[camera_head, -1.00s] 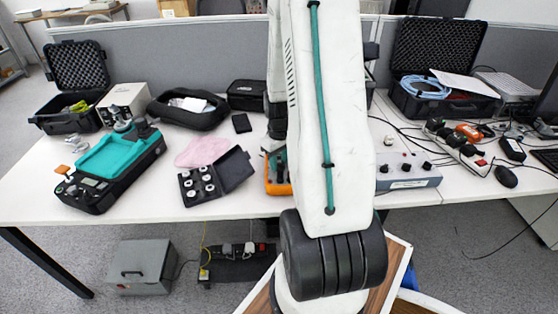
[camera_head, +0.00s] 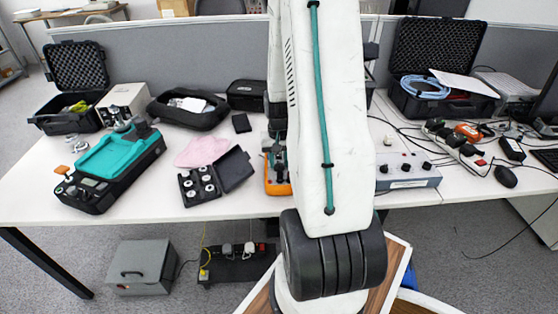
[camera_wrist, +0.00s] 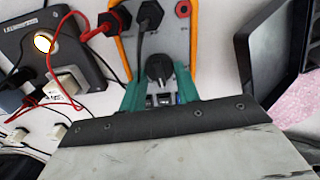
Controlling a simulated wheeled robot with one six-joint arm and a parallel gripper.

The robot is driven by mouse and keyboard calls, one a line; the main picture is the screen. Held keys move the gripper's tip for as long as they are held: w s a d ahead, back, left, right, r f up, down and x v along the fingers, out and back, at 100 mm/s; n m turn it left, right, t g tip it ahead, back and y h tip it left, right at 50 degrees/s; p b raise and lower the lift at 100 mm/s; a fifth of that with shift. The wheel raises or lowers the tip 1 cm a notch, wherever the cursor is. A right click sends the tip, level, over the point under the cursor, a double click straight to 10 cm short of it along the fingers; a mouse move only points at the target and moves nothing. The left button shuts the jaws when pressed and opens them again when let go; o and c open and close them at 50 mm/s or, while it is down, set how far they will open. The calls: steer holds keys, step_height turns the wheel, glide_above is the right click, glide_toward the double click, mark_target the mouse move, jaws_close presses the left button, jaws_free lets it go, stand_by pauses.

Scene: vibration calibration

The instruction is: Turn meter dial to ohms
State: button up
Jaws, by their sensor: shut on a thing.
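The meter has a grey face and an orange rim (camera_wrist: 116,55) in the wrist view. In the head view its orange body (camera_head: 277,188) sits on the table, partly hidden by my arm. Its black dial (camera_wrist: 158,68) lies between the teal fingers of my gripper (camera_wrist: 159,86), which is shut on it. I cannot read the dial markings. A red socket (camera_wrist: 182,9) is bare.
A grey box with a round light (camera_wrist: 44,43) and tangled leads lie left of the meter in the wrist view. An open black case (camera_head: 236,170) with white parts and a pink cloth (camera_head: 203,149) are close by. A grey knobbed box (camera_head: 408,170) stands right of my arm.

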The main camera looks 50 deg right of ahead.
mark_target(279, 163)
steer(key=shift+m, duration=0.6)
steer(key=o, duration=1)
steer(key=shift+c, duration=0.2)
steer(key=shift+r, duration=3.9)
